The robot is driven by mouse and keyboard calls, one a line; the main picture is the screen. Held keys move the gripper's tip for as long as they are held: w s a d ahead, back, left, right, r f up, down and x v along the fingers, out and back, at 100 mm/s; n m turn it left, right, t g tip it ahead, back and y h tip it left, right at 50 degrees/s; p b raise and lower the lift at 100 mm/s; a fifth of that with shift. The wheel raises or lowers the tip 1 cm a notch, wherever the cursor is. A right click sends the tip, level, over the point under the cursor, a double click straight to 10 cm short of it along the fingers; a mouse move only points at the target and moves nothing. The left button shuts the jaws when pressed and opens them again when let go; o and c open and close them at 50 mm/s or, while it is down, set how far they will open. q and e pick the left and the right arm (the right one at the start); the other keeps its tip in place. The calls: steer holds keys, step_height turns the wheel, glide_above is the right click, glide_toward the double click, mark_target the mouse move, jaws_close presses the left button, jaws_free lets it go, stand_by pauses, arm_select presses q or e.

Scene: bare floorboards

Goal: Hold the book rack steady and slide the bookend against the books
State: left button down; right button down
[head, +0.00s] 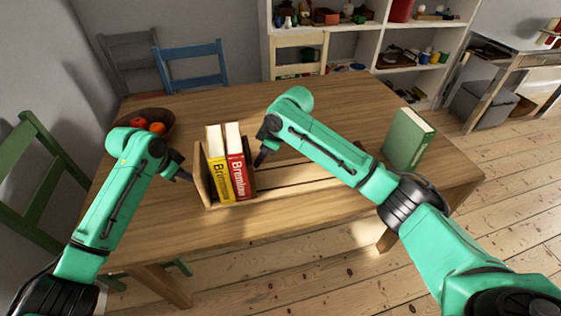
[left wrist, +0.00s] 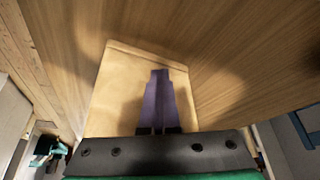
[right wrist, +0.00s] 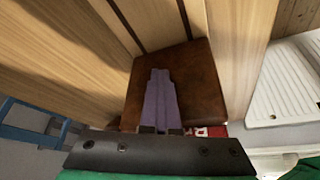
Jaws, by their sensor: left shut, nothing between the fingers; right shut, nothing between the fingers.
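The wooden book rack (head: 270,187) lies along the front of the table. A yellow book (head: 220,177) and a red book (head: 237,172) stand upright in it beside its left end panel (head: 200,178). The brown bookend (head: 249,178) stands just right of the red book, and its face shows in the right wrist view (right wrist: 200,85). My right gripper (head: 261,161) is shut and empty at the bookend's right side. My left gripper (head: 189,179) is shut and empty by the outside of the end panel, seen in the left wrist view (left wrist: 118,85). Whether either touches is unclear.
A green book (head: 408,140) stands alone on the table at the right. A bowl (head: 160,121) with fruit is at the back left. Chairs, including a blue one (head: 192,66), and a white shelf (head: 375,40) stand beyond. The back middle of the table is clear.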

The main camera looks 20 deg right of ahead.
mark_target(247, 161)
arm_select(q)
steer(key=shift+d, duration=0.2)
arm_select(e)
steer(key=shift+a, duration=1.5)
steer(key=shift+a, duration=0.2)
arm_select(q)
steer(key=shift+d, duration=0.1)
arm_select(e)
steer(key=shift+a+r, duration=0.1)
steer(key=shift+a, duration=0.25)
